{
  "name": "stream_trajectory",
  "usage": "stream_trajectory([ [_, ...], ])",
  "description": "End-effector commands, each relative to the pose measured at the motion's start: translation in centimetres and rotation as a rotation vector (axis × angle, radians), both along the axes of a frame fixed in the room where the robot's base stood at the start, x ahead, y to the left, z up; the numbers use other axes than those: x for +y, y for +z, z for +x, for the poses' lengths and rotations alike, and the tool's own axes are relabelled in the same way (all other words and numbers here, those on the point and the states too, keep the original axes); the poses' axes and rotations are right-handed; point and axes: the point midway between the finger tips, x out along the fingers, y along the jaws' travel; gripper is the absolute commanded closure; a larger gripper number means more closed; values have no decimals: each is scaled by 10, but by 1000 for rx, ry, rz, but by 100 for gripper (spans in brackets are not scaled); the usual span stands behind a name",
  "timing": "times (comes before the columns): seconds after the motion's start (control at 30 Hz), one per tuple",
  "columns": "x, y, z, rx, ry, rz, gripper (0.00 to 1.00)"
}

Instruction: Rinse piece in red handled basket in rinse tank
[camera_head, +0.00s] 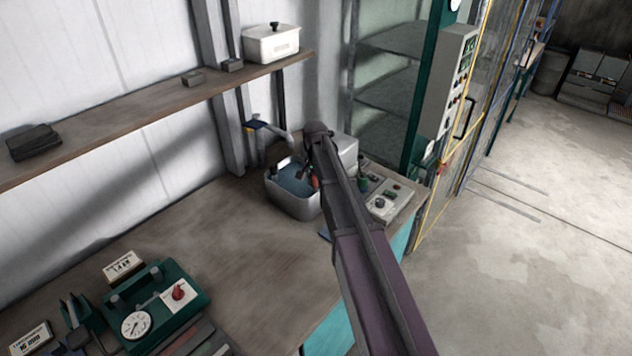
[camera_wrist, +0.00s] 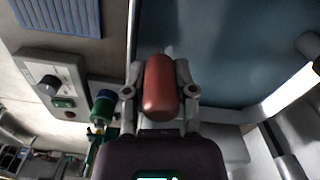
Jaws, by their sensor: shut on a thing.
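In the wrist view my gripper (camera_wrist: 160,92) is shut on a red handle (camera_wrist: 162,90), with one finger on each side of it. The basket below the handle is hidden. Behind the handle lies the blue water of the rinse tank (camera_wrist: 133,40), whose pale rim shows at the left. In the head view the metal rinse tank (camera_head: 292,207) stands on the bench with blue water in it. My gripper (camera_head: 312,178) is at the tank's right side, and a bit of the red handle (camera_head: 316,182) shows there. I cannot tell how deep the basket sits.
A faucet (camera_head: 268,128) stands behind the tank. A control box with a knob (camera_head: 385,203) and a green bottle (camera_head: 363,184) are to its right. A green device with a gauge (camera_head: 137,324) sits at the lower left. The bench between is clear.

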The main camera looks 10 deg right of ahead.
Motion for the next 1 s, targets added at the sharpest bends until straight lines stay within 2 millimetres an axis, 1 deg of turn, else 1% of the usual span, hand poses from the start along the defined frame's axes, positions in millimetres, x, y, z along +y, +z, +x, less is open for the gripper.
stream_trajectory([
  [0.17, 0, 2, 0, 0, 0, 0, 100],
  [0.6, 0, 22, 0, 0, 0, 0, 100],
  [1.0, 0, 22, 0, 0, 0, 0, 100],
])
